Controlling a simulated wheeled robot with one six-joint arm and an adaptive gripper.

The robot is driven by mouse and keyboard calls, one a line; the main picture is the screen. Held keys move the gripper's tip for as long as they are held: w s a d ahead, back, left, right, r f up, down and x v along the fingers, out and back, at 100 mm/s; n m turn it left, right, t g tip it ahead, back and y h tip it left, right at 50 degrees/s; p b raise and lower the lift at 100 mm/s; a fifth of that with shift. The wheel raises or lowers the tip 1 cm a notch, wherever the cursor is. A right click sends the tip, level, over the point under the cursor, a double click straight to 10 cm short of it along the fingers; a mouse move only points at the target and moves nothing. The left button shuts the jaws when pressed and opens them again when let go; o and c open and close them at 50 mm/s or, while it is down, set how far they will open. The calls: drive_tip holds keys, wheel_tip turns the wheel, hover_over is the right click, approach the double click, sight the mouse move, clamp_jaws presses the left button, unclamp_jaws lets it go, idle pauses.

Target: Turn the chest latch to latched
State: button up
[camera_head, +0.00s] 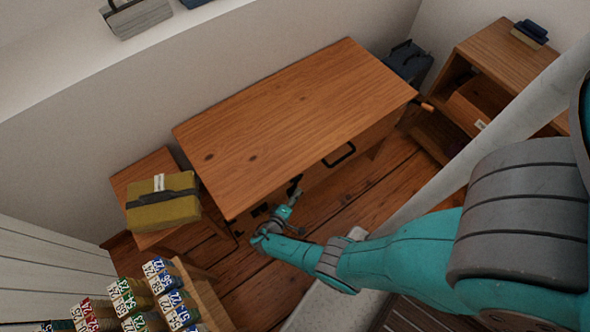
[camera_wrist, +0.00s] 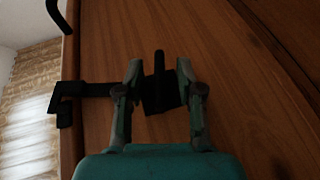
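The wooden chest (camera_head: 290,120) stands against the wall, with its front toward my arm. In the wrist view its front board (camera_wrist: 230,85) fills most of the picture. A black latch (camera_wrist: 160,93) on that board has an upright tab between my fingers. A black bar runs left from it to a black bracket (camera_wrist: 66,104) at the board's edge. My gripper (camera_wrist: 158,68) is open around the tab, with a narrow gap visible on each side. In the head view my gripper (camera_head: 291,200) is at the chest's front; finger contact there is too small to tell.
A black pull handle (camera_head: 340,154) sticks out of the chest front. A low stand with a yellow box (camera_head: 162,202) is left of the chest. Numbered items (camera_head: 130,300) stand at bottom left. A wooden shelf (camera_head: 500,60) is at right. Floor (camera_head: 360,190) is open before the chest.

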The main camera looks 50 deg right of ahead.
drive_tip(key=shift+a, duration=0.15)
drive_tip(key=v, duration=1.1)
drive_tip(key=shift+a, duration=0.35)
drive_tip(key=shift+r, duration=0.15)
